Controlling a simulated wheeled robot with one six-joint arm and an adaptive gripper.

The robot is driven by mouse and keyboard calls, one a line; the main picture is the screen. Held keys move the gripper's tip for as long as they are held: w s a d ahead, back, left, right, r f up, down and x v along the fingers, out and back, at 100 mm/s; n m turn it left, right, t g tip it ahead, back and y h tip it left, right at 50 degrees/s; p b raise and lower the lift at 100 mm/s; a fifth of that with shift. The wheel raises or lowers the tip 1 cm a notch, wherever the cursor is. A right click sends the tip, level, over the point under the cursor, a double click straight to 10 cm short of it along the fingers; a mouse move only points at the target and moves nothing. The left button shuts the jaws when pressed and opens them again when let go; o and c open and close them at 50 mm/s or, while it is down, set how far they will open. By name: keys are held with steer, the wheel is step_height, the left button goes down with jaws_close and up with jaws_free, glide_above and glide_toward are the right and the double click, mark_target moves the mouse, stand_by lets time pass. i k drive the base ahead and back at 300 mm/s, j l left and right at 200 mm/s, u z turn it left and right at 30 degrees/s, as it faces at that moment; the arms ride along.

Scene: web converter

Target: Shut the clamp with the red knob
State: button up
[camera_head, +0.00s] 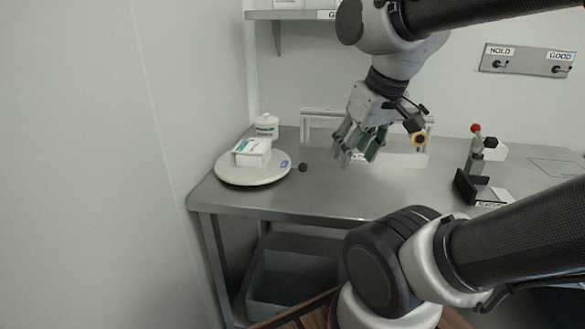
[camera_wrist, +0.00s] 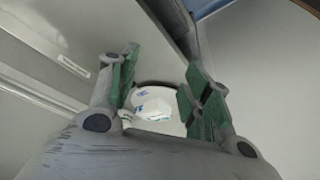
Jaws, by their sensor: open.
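The red knob (camera_head: 476,128) tops the upright lever of a clamp (camera_head: 475,163) on the right part of the steel table. The clamp has a dark base and a black-tipped part beside the lever. The lever looks roughly upright; I cannot tell the clamp's exact state. My gripper (camera_head: 355,157) is in the air above the middle of the table, to the left of the clamp and apart from it. Its green-padded fingers are open and empty.
A round white turntable (camera_head: 235,179) bears a white box (camera_head: 251,152) at the table's left; the box also shows in the wrist view (camera_wrist: 153,106). A white jar (camera_head: 266,126) stands behind. A small dark knob (camera_head: 303,167) is beside it. A sign rail (camera_head: 528,60) hangs on the wall. A grey bin (camera_head: 290,280) sits below.

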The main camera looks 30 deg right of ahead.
mark_target(489, 141)
steer(key=z, duration=1.85)
steer(key=i+l+z, duration=0.15)
steer(key=i+l, duration=0.15)
steer(key=l, duration=0.1)
